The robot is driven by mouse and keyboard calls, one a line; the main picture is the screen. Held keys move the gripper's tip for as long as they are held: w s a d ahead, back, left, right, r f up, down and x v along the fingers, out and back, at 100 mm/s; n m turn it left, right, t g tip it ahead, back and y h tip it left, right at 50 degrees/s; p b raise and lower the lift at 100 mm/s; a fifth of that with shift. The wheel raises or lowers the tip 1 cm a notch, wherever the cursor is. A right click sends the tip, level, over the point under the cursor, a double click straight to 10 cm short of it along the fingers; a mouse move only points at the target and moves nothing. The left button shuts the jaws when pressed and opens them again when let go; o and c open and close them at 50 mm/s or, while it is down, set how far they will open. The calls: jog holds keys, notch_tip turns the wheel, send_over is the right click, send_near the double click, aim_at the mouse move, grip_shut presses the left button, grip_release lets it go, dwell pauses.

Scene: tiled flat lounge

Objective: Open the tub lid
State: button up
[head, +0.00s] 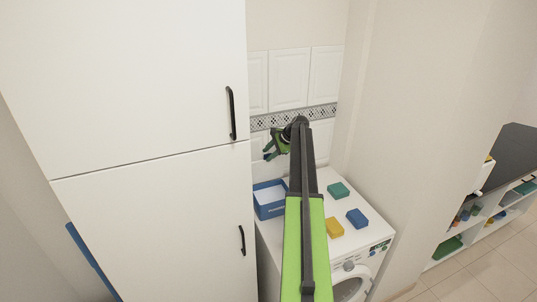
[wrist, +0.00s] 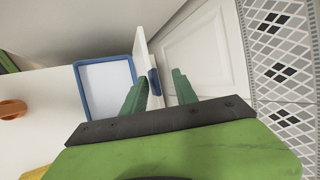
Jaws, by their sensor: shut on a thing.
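The blue tub (head: 270,211) stands on top of a white washing machine, beside the tall cabinet. In the wrist view the tub (wrist: 77,88) shows its blue rim and pale inside, uncovered from above. The lid (wrist: 141,45) appears as a thin pale panel standing up at the tub's edge, with a blue tab (wrist: 154,82) on it. My gripper (wrist: 160,83) has its green fingers either side of the tab and is shut on it. In the head view my gripper (head: 270,153) is above the tub's far side, near the tiled wall; the lid is hard to make out there.
On the washing machine top (head: 299,226) are a teal block (head: 338,190), a blue block (head: 357,218) and a yellow block (head: 335,227). A round orange thing (wrist: 12,109) shows in the wrist view. The tall white cabinet (head: 150,180) borders the left; wall tiles (head: 287,80) rise behind.

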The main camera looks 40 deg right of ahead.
jog(key=p+v, duration=0.9)
jog(key=v, duration=0.3)
jog(key=shift+w+d, duration=0.1)
